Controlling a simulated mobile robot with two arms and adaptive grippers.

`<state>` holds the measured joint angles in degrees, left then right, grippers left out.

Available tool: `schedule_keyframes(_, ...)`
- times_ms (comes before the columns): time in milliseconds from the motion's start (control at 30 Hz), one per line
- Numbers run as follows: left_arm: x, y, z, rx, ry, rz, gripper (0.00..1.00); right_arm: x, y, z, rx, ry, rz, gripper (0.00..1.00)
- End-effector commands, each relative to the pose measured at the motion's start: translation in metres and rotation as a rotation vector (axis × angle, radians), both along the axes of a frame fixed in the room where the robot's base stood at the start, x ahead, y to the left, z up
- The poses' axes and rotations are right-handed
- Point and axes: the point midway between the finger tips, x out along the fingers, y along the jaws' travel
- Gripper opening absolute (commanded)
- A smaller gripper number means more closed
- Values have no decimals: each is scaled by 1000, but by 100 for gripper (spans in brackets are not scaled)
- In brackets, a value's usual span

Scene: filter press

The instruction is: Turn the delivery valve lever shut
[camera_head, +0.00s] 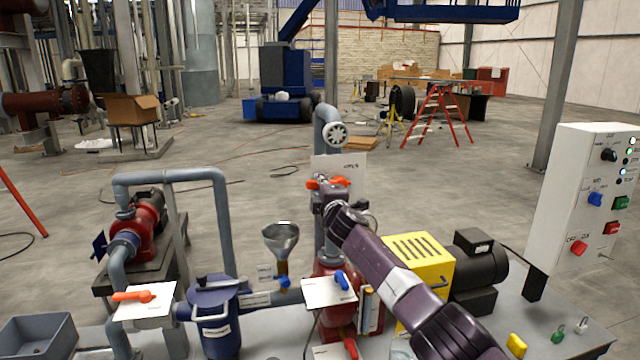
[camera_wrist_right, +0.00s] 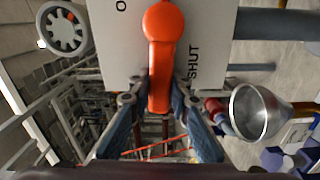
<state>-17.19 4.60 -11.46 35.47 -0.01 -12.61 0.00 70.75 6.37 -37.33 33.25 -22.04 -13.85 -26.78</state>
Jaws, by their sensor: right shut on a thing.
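The orange delivery valve lever (camera_head: 340,182) sits in front of a white label plate (camera_head: 349,162) on the grey riser pipe and lies roughly level in the head view. In the right wrist view the lever (camera_wrist_right: 161,50) runs from its round hub at the top down between the fingers. The plate (camera_wrist_right: 215,25) there reads SHUT beside the lever, with a cut-off word starting with O on the other side. My right gripper (camera_wrist_right: 157,99) is shut on the lever's free end; in the head view it (camera_head: 331,197) partly hides the valve. My left gripper is not in view.
A blue lever (camera_head: 342,281) and another orange lever (camera_head: 133,296) sit on lower plates. A yellow guard (camera_head: 420,258) and control box (camera_head: 575,210) are to the right.

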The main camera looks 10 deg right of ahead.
Motion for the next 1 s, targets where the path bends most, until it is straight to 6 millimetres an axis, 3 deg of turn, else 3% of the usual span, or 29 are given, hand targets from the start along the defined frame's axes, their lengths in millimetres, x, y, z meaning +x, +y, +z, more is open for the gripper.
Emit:
schedule_keyframes(767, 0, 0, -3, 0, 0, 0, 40, 0, 0, -9, -104, -1, -1, 0)
schedule_keyframes(800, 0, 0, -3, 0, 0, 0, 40, 0, 0, -9, -103, 1, -1, 22)
schedule_keyframes(933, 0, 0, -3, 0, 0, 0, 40, 0, 0, -9, -101, 0, 0, 36)
schedule_keyframes(1000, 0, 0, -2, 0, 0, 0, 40, 0, 0, -8, -99, -1, 0, 36)
